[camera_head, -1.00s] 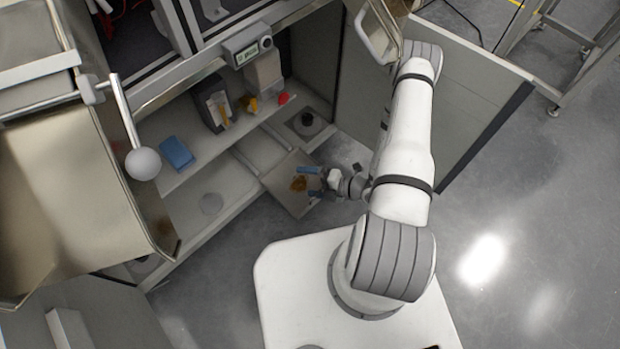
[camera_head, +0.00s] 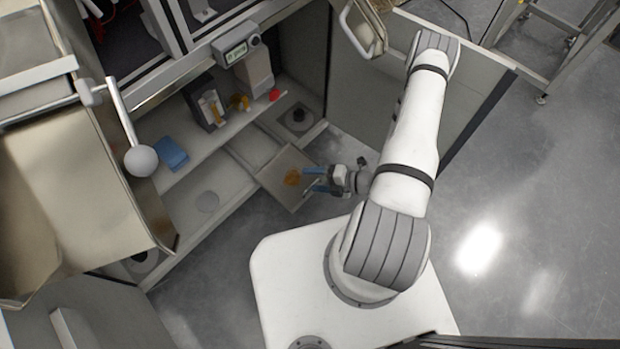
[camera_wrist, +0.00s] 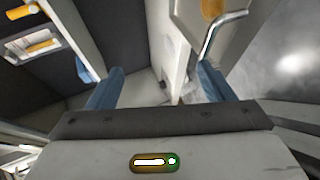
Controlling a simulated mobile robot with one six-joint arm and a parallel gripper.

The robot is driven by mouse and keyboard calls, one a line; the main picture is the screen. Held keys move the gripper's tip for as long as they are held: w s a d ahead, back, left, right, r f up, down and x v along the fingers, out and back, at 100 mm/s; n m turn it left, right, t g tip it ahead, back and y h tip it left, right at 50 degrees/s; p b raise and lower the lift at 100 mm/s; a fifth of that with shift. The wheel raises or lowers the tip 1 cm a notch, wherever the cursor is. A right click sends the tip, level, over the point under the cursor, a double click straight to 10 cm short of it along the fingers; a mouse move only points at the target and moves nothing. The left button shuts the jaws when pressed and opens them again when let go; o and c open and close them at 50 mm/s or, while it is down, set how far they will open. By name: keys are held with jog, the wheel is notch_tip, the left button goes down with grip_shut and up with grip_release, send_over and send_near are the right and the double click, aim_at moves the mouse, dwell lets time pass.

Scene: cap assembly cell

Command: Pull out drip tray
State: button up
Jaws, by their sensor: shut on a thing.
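The drip tray (camera_head: 275,180) is a flat pale-grey square tray with an amber patch on it. In the head view it sticks out from the lower part of the open cabinet, over the floor. My gripper (camera_head: 308,182) is at the tray's right edge, with its blue fingers pointing left, and is shut on the tray there. In the wrist view the tray (camera_wrist: 188,12) is at the upper right, near the right finger.
The cabinet shelf holds a blue box (camera_head: 171,154), a dark dispenser (camera_head: 206,108) and a red item (camera_head: 274,94). The open cabinet door (camera_head: 350,85) stands behind my arm. Bare floor lies to the right.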

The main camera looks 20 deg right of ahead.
jog(key=shift+s+d+r, duration=0.15)
jog(key=shift+d, duration=0.2)
jog(key=c, duration=0.8)
jog(key=shift+s+d+r, duration=0.1)
jog(key=shift+s+d, duration=0.6)
jog(key=shift+d, duration=0.2)
jog(key=shift+s+d+r, duration=0.1)
jog(key=shift+s+d, duration=0.55)
jog(key=shift+d, duration=0.2)
jog(key=shift+c, duration=0.2)
jog(key=shift+f, duration=0.1)
